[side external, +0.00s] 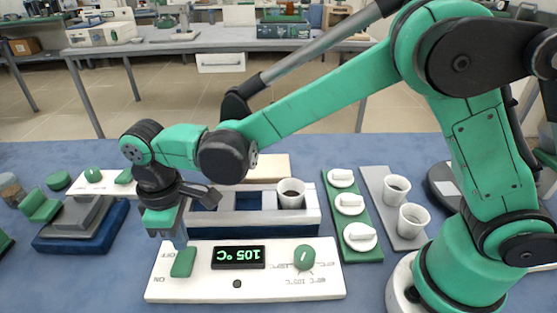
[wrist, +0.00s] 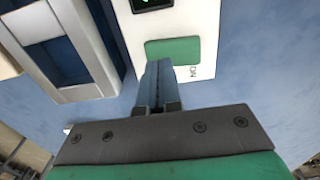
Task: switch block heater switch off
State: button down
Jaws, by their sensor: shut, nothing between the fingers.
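The block heater's white front panel (side external: 245,284) carries a green rocker switch (side external: 184,262) at its left end, with OFF marked on the far side and ON on the near side. The switch also shows in the wrist view (wrist: 172,49). The lit display (side external: 238,257) reads 105 °C, upside down in the side view. A green knob (side external: 304,257) sits to its right. My gripper (side external: 180,243) is shut and empty, pointing down at the switch's far, OFF end. In the wrist view, my fingertips (wrist: 159,70) are at the switch's edge. I cannot tell whether they touch it.
Behind the panel, the heater's block (side external: 250,217) holds a white crucible (side external: 290,193). To the right are a green rack (side external: 350,210) with white lidded pieces and a grey tray (side external: 390,228) with two cups. A dark blue base (side external: 82,238) with a grey stepped top stands left.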

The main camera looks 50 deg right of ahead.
aim_at(188, 252)
jog(key=shift+r, duration=2.7)
jog(key=shift+d, duration=0.2)
jog(key=s+d+r+m+t, duration=0.1)
jog(key=s+d+m+t, duration=0.1)
jog(key=d, duration=0.4)
jog(key=s+d+r+m+t, duration=0.1)
jog(key=s+d+m+t, duration=0.1)
jog(key=d+m, duration=0.2)
jog(key=s+d+r+m+t, duration=0.1)
jog(key=s+d+m+t, duration=0.2)
jog(key=d, duration=0.7)
jog(key=shift+s, duration=0.1)
